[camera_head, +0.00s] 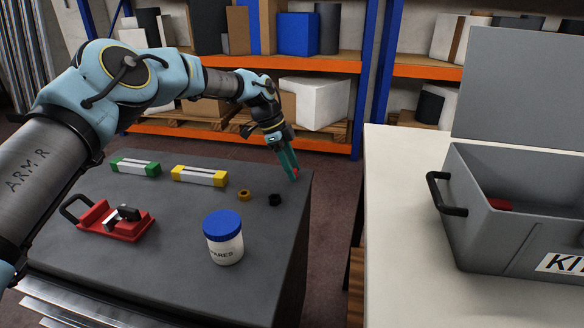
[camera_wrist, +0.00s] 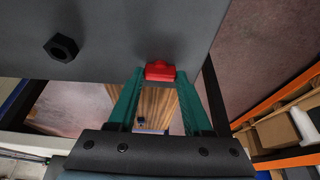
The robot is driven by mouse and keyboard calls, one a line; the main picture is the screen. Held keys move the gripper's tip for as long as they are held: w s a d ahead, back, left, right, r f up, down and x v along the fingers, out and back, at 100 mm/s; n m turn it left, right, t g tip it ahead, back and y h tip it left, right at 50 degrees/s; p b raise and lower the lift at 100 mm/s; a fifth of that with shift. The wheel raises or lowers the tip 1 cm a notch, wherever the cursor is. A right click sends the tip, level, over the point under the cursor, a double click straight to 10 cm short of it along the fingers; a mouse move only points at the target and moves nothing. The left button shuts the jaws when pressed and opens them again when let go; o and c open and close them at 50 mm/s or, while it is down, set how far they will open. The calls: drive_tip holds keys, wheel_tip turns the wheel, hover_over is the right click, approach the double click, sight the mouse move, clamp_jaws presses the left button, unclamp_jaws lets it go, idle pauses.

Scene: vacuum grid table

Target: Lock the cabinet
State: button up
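The dark grey cabinet (camera_head: 150,245) has a flat top that fills the left of the head view. A small red part (camera_head: 296,173) sits at its far right edge; it also shows as a red block in the wrist view (camera_wrist: 160,71). I cannot tell whether it is the lock. My gripper (camera_head: 291,178) reaches down at that edge. In the wrist view its teal fingers (camera_wrist: 159,76) are apart, one on either side of the red block. I see no clear grip on it. The cabinet's far side is hidden in the head view.
On the cabinet top are a green block (camera_head: 135,166), a yellow block (camera_head: 199,176), a brass nut (camera_head: 244,195), a black nut (camera_head: 275,200), a blue-lidded jar (camera_head: 223,237) and a red clamp (camera_head: 115,222). An open grey case (camera_head: 490,230) stands on the white table (camera_head: 400,220).

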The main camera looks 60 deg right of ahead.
drive_tip(key=o, duration=0.5)
drive_tip(key=shift+c, duration=0.2)
drive_tip(key=b+v, duration=0.1)
drive_tip(key=v, duration=0.9)
drive_tip(key=shift+r, duration=0.4)
drive_tip(key=shift+w, duration=0.15)
